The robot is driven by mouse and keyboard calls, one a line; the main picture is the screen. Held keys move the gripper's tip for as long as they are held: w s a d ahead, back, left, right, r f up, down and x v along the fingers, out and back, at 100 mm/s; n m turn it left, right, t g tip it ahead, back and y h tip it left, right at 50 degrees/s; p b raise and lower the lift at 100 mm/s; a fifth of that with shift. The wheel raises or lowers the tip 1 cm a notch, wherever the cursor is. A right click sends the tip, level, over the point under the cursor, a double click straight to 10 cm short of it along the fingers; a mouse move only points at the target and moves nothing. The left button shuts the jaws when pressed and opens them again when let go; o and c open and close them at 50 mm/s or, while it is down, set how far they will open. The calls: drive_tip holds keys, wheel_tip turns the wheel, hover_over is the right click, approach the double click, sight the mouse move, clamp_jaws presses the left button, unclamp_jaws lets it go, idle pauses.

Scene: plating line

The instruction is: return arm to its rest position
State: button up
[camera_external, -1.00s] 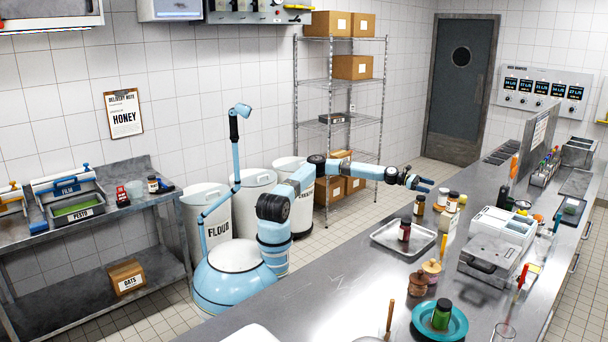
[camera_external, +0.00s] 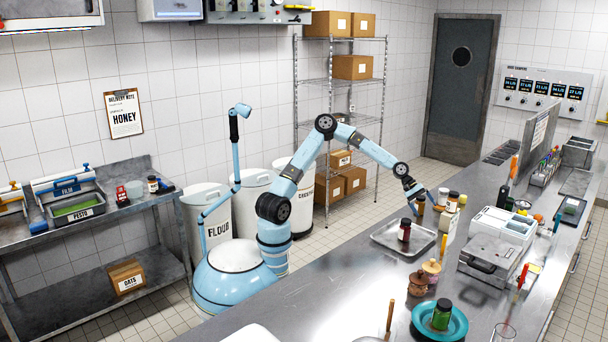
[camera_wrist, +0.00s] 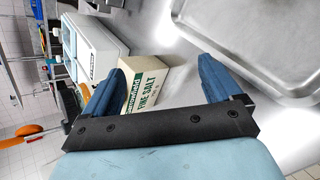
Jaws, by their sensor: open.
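A teal bowl (camera_external: 454,331) is at the front. The counter's left part is clear.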

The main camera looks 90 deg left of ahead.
drive_tip(key=s+d+r+m+g+y, duration=0.1)
drive_tip(key=s+d+r+m+y, duration=0.2)
drive_tip(key=s, duration=0.5)
drive_tip(key=s+d+r+m+g+y, duration=0.1)
drive_tip(key=s+m+y, duration=0.2)
drive_tip(key=s+m, duration=0.3)
drive_tip(key=s+a+r+m, duration=0.1)
drive_tip(key=s+r+m, duration=0.1)
drive_tip(key=s, duration=0.9)
drive_tip(key=s+a+r+m, duration=0.2)
drive_tip(key=s+r, duration=0.3)
drive_tip(key=s, duration=0.7)
drive_tip(key=s+a+r+m+t, duration=0.1)
drive_tip(key=s+r, duration=0.3)
drive_tip(key=s, duration=0.8)
drive_tip(key=shift+s+a+r+m+y, duration=0.2)
drive_tip(key=shift+a+m+y, duration=0.25)
drive_tip(key=shift+a, duration=0.2)
